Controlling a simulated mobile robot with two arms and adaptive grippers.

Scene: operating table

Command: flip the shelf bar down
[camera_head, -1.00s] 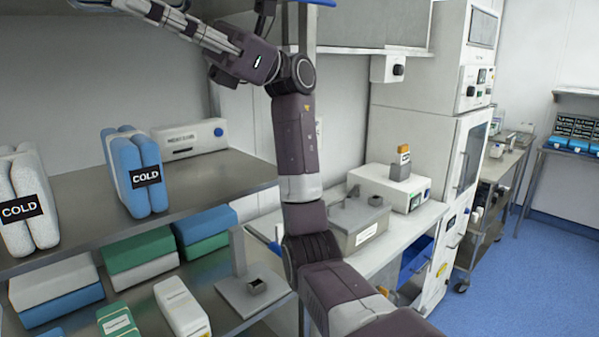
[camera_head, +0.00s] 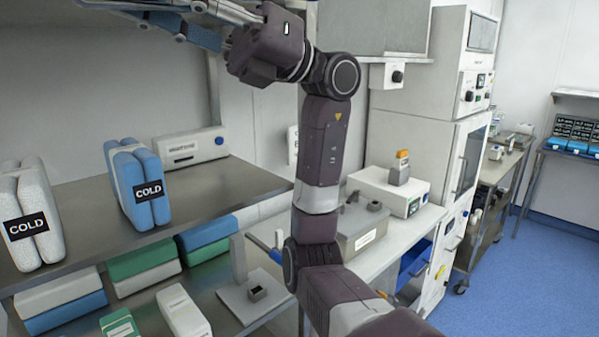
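My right arm rises from the lower right, and its gripper (camera_head: 165,18) reaches left at the top edge. Its fingers are partly cut off there, so I cannot tell whether they are open or shut. A blue bar-like strip (camera_head: 212,10) runs along the fingers, apparently the shelf bar. It is mostly out of view, and I cannot tell whether it is held or only touched. The grey metal shelf (camera_head: 240,178) lies below, well apart from the gripper. My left gripper is not in view.
Blue cold packs (camera_head: 133,185) and white cold packs (camera_head: 30,215) stand on the shelf, with a white box (camera_head: 190,148) behind. Several cartons fill the level below. A worktop with instruments (camera_head: 385,190) lies right of the shelf, partly behind my forearm.

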